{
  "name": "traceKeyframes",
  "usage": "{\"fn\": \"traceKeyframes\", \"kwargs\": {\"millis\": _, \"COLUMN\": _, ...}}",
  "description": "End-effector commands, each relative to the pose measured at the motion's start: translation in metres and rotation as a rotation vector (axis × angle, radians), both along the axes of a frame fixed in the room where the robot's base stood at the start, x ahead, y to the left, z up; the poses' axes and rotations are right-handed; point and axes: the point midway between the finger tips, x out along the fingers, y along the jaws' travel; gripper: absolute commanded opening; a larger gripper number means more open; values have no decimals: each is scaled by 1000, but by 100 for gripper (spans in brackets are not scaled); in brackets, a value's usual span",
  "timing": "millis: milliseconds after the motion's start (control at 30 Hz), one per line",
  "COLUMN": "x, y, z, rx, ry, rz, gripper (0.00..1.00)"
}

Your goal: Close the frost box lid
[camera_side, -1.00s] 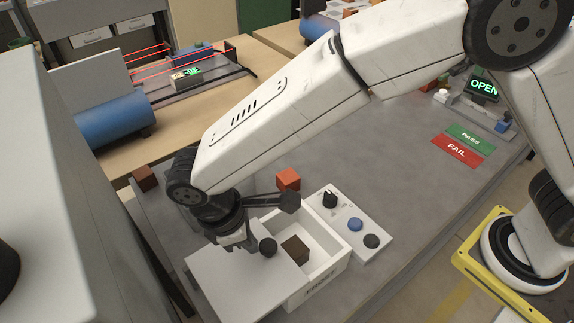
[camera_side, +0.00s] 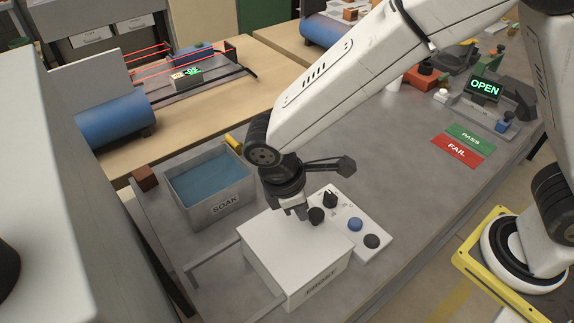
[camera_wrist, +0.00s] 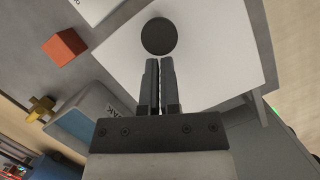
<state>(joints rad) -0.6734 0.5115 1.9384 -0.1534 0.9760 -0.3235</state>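The white frost box (camera_side: 322,285) stands on the grey table in the side view. Its flat white lid (camera_side: 285,245) lies over the top, and no opening shows; the inside is hidden. The lid's round black knob (camera_side: 316,215) is near the far right edge, and it also shows in the wrist view (camera_wrist: 158,36). My gripper (camera_side: 302,213) is low over the lid, just left of the knob. In the wrist view my gripper (camera_wrist: 160,62) has its fingers side by side, nearly touching, with nothing between them. The knob is just beyond the fingertips.
A grey SOAK bin (camera_side: 226,205) with blue liquid stands behind left. A control panel (camera_side: 345,210) with a dial and buttons adjoins the box at right. An orange block (camera_wrist: 65,47) shows in the wrist view. Grey rails (camera_side: 215,264) extend left of the box.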

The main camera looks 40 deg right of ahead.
Motion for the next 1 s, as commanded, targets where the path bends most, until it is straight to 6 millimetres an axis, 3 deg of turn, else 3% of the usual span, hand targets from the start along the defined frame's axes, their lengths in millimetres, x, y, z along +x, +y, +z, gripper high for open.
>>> {"fn": "traceKeyframes", "kwargs": {"millis": 367, "x": 0, "y": 0, "z": -1, "rx": -13, "ry": 11, "rz": -1, "gripper": 0}}
{"fn": "traceKeyframes", "kwargs": {"millis": 767, "x": 17, "y": 35, "z": 5, "rx": -3, "ry": 1, "rz": 0, "gripper": 0}}
{"fn": "traceKeyframes", "kwargs": {"millis": 1000, "x": 25, "y": 47, "z": 46, "rx": 2, "ry": -3, "rz": 1, "gripper": 0}}
